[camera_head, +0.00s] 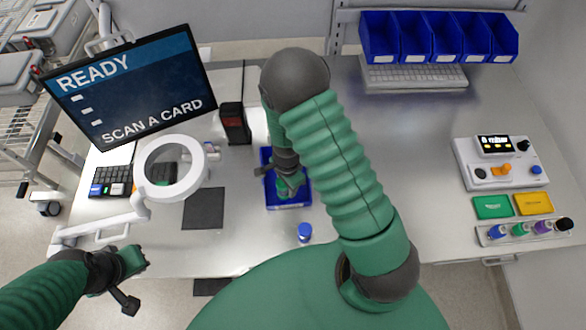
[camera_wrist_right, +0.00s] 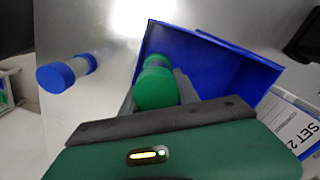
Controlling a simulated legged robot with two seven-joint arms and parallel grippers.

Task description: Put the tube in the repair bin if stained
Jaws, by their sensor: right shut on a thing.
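My right gripper (camera_head: 289,186) is shut on a green-capped tube (camera_wrist_right: 156,86), low at a blue bin (camera_head: 291,206). In the right wrist view the tube lies between the two fingers, its green end toward the camera, over the open blue bin (camera_wrist_right: 222,68). Most of its body is hidden, and I cannot tell whether it is stained. A blue-capped tube (camera_head: 304,232) stands apart on the table in front of the bin; it also shows in the right wrist view (camera_wrist_right: 68,73). My left gripper (camera_head: 134,281) is at the lower left, away from these things; its jaw gap is unclear.
A ring magnifier (camera_head: 140,178) and a monitor (camera_head: 140,85) reading "SCAN A CARD" stand left. Several blue bins (camera_head: 438,38) line the back. A control box (camera_head: 497,165), two cards and a rack of capped tubes (camera_head: 522,233) sit right.

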